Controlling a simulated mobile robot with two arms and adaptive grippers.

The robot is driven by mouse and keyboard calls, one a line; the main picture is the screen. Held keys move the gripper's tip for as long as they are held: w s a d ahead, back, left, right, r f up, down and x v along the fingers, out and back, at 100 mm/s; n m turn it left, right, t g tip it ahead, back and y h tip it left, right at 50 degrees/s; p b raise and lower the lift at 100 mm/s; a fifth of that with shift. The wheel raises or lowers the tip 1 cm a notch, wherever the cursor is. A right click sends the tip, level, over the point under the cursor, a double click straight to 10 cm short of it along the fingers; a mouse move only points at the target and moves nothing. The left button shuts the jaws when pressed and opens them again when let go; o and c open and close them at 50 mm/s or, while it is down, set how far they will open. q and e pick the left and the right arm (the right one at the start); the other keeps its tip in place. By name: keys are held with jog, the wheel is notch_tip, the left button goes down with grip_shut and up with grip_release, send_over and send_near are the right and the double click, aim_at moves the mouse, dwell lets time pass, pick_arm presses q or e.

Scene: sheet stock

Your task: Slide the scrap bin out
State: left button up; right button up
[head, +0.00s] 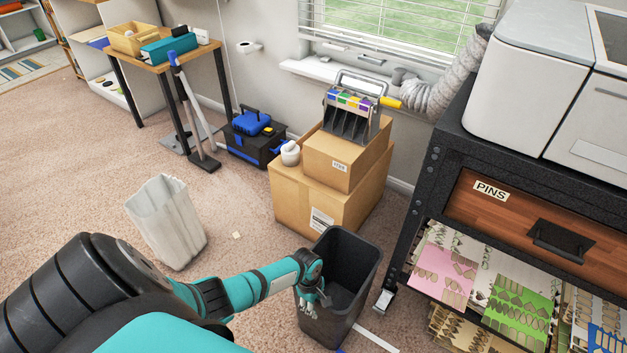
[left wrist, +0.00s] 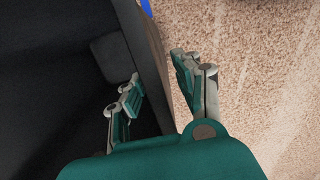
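The scrap bin (head: 326,326) is a dark, open-topped bin standing upright on the carpet, left of the black shelf unit, in the head view. My left gripper (head: 313,299) is at its near left rim. In the left wrist view the gripper (left wrist: 157,70) is open, with one finger inside the bin (left wrist: 60,70) and the other outside over the carpet. The bin's wall runs between the fingers, with a visible gap to the outer finger. Contact with the inner finger is unclear. My right gripper is not in view.
The black shelf unit (head: 424,172) with a PINS drawer (head: 560,215) and sheet stock stands right of the bin. Cardboard boxes (head: 300,200) stand close behind it. A pale translucent bin (head: 165,222) stands to the left, with open carpet (head: 235,260) between.

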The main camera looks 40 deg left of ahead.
pick_arm(q)
jog(key=r, duration=0.4)
jog(key=a+r, duration=0.1)
jog(key=r, duration=0.7)
jog(key=shift+s+a, duration=0.1)
jog(key=shift+a, duration=0.15)
